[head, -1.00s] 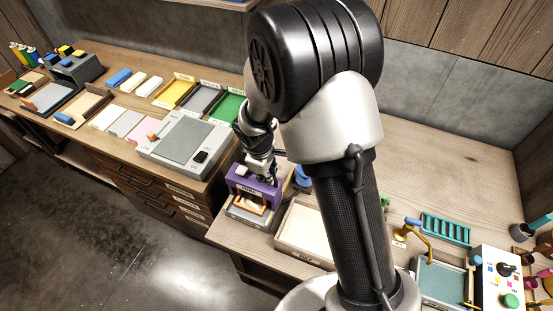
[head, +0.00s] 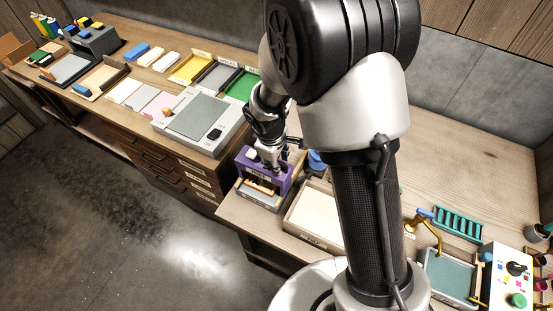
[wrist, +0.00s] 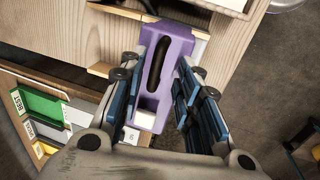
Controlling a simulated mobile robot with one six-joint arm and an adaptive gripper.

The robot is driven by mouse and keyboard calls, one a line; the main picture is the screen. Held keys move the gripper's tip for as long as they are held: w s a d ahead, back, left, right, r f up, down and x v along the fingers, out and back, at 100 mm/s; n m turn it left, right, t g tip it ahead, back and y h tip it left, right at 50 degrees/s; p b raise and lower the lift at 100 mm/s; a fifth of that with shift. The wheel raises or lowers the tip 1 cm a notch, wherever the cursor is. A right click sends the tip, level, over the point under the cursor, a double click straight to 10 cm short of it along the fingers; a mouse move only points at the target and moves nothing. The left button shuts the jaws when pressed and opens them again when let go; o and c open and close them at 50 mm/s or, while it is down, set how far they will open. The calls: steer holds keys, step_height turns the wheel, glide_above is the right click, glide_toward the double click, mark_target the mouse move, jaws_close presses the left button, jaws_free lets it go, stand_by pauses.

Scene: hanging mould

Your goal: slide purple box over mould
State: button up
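The purple box (head: 264,172) is an arch-like block with a pale label on its front and an open lower front. It stands over a small grey tray (head: 259,197) near the table's front edge. An orange-tan piece (head: 260,187), possibly the mould, shows in its opening; most of that piece is hidden. My gripper (head: 270,157) reaches down to the box top. In the wrist view the purple box (wrist: 172,45), with a long dark slot and a white block (wrist: 145,119), lies between my fingers (wrist: 165,65). The fingertips appear to press its two sides.
A pale shallow tray (head: 314,215) stands close to the right of the box. A grey machine (head: 200,122) stands to the left, with coloured trays behind. A teal rack (head: 458,223) and a control box (head: 506,277) stand at far right.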

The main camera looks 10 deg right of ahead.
step_height(320, 180, up, 12)
steer(key=s+a, duration=0.1)
steer(key=s, duration=0.1)
steer(key=shift+a, duration=0.15)
steer(key=shift+f, duration=0.1)
stand_by(0.4)
steer(key=s+d+r+m+t+b, duration=0.1)
steer(key=s+d+r+m+b, duration=0.3)
steer(key=s+d+r+m, duration=0.45)
steer(key=s+d+f+m+t+y+b, duration=0.1)
steer(key=s+f+m+b, duration=0.1)
steer(key=s, duration=1)
steer(key=shift+s+d+m+t+b, duration=0.15)
steer(key=shift+s+m+t+b, duration=0.1)
steer(key=shift+m+t+b, duration=0.3)
